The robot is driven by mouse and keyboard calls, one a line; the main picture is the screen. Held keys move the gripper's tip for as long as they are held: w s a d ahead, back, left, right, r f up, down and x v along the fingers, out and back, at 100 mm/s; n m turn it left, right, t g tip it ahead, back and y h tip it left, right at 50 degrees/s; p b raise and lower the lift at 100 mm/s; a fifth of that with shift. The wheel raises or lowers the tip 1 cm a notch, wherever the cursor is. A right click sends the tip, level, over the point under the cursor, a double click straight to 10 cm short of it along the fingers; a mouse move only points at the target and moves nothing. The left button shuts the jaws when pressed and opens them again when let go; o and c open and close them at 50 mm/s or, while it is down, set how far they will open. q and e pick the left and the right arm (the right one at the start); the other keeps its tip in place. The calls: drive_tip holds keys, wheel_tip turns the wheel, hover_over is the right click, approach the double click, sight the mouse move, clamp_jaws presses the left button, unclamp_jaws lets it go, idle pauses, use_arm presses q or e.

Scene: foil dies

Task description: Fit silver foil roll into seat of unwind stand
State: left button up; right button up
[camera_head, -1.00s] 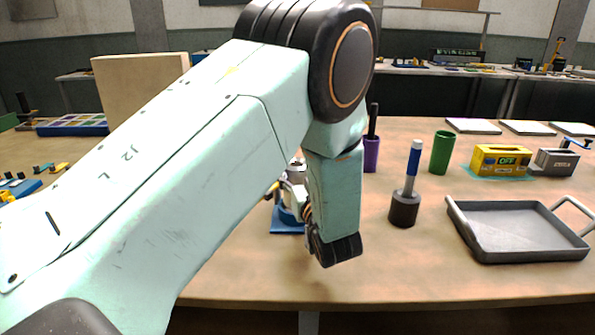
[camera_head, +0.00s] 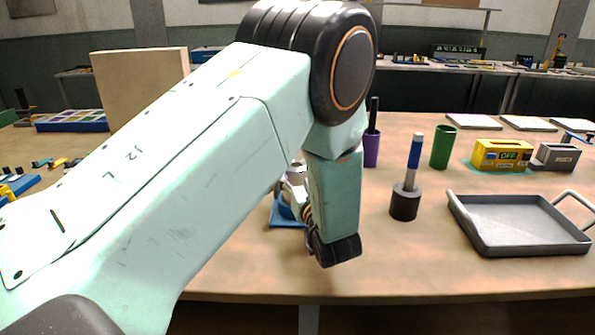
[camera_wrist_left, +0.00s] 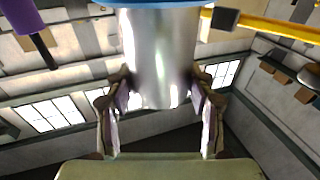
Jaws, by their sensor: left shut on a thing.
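The silver foil roll (camera_wrist_left: 160,50) is a shiny cylinder between the two fingers of my left gripper (camera_wrist_left: 160,85) in the left wrist view. The gripper is shut on it. A blue surface (camera_wrist_left: 160,3) meets the roll's far end at the top edge of that view. In the head view the blue base of the unwind stand (camera_head: 285,215) shows just left of my left wrist, with part of the silver roll (camera_head: 295,175) above it. My arm hides most of both, so I cannot tell how far the roll sits in the seat. My right gripper is not in view.
A dark holder (camera_head: 405,204) with a blue-handled tool, a purple cup (camera_head: 371,150), a green cup (camera_head: 443,148) and a grey tray (camera_head: 515,245) stand to the right. A yellow box (camera_head: 500,157) is behind the tray. The table's front middle is clear.

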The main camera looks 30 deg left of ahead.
use_arm(q)
drive_tip(key=shift+f, duration=0.45)
drive_tip(key=o, duration=1.5)
drive_tip(key=shift+r, duration=0.1)
wheel_tip(320, 180, up, 10)
drive_tip(key=shift+f, duration=0.1)
wheel_tip(320, 180, down, 10)
drive_tip(key=shift+f, duration=0.1)
drive_tip(key=shift+r, duration=0.5)
